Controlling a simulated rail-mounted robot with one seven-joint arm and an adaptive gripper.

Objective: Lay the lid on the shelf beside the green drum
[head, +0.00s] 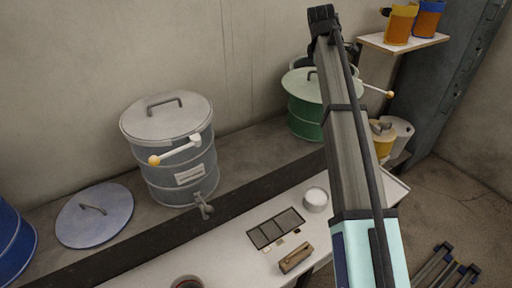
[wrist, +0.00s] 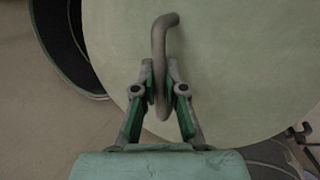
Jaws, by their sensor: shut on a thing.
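The pale green lid (wrist: 235,70) fills much of the wrist view. My gripper (wrist: 160,80) is shut on its curved grey handle (wrist: 165,32). In the head view the lid (head: 303,86) overlaps the top of the green drum (head: 304,122), shifted off its mouth toward the camera. The wrist view shows part of the drum's dark open mouth (wrist: 62,45) beside the lid's upper left edge. I cannot tell how far the lid is above the drum. My arm hides the gripper and the right part of the lid in the head view. The grey shelf (head: 245,155) runs along the wall.
A grey lidded drum (head: 180,170) stands left of a bare stretch of shelf. A blue-grey lid (head: 95,215) lies further left, beside a blue drum (head: 12,240). A yellow container (head: 382,140) stands right of my arm. A white table (head: 225,250) in front holds small items.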

